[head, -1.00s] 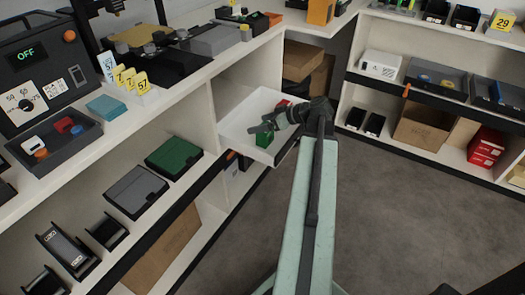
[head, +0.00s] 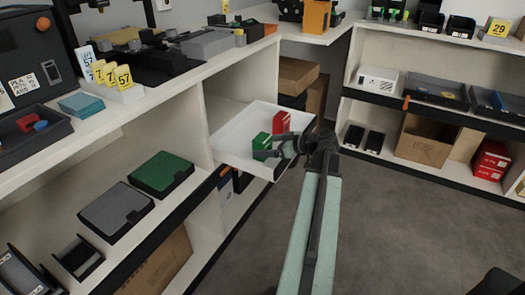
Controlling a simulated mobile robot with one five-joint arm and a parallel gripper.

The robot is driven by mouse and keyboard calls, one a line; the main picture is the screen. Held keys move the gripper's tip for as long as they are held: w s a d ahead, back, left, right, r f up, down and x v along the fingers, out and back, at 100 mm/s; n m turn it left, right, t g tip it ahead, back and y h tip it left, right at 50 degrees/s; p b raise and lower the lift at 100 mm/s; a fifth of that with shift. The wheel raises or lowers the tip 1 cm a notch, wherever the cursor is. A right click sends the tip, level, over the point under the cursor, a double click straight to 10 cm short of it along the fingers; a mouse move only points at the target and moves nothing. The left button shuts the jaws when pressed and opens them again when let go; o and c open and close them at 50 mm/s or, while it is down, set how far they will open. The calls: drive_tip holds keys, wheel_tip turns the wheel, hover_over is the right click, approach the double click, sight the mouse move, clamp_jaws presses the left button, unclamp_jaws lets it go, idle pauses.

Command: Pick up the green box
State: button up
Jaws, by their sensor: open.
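A small green box (head: 262,142) stands in the white open drawer (head: 235,127), near the drawer's front right part. A small red box (head: 281,121) stands behind it, in the same drawer. My gripper (head: 270,150) is at the end of my pale green arm, at the drawer's right side. Its jaws are open and lie close to the green box's right side, partly covering it. I cannot tell whether they touch the box.
The drawer sticks out from the left shelf unit. A green-topped bin (head: 161,174) and a grey bin (head: 115,210) lie on the shelf to its left. The floor (head: 385,225) is clear.

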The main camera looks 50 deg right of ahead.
drive_tip(key=b+x, duration=0.1)
drive_tip(key=x, duration=0.4)
drive_tip(key=shift+w+r+b, duration=0.1)
drive_tip(key=shift+b, duration=0.25)
drive_tip(key=shift+r, duration=0.1)
drive_tip(key=c, duration=1.5)
wheel_tip(320, 180, up, 10)
drive_tip(key=p, duration=1)
